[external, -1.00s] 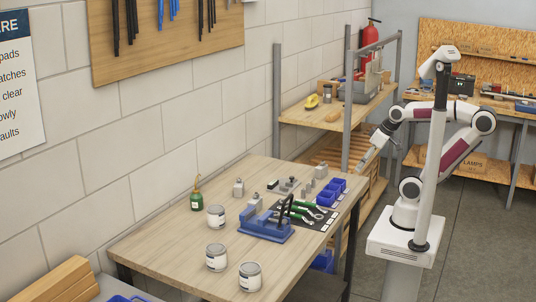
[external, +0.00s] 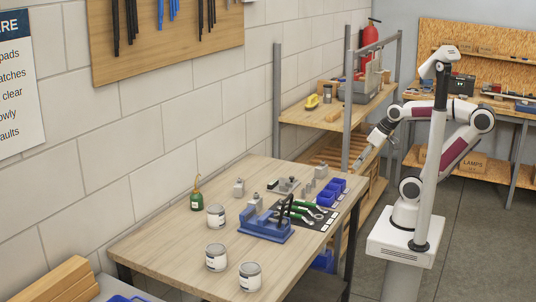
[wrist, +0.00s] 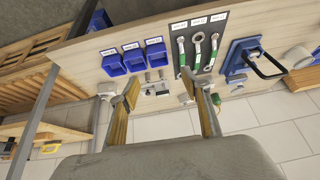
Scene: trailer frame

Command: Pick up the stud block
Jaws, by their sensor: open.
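A small grey block with upright pegs, which looks like the stud block (wrist: 154,84), sits on the workbench between the blue bins and the wall in the wrist view. In the external view, a grey block with small posts (external: 288,185) lies near the back of the bench; I cannot be sure that it is the same one. My gripper (wrist: 163,92) is open and empty, its fingers spread in front of the block in the wrist view. In the external view my gripper (external: 361,162) hangs in the air near the bench's right end, apart from everything.
Blue bins (wrist: 133,59) stand beside the block. A dark mat (wrist: 206,24) with green-handled wrenches and a blue vise (external: 264,228) are close by. Other grey blocks (external: 239,187) and several cans (external: 216,257) stand on the bench. A shelf post (external: 347,100) rises near my gripper.

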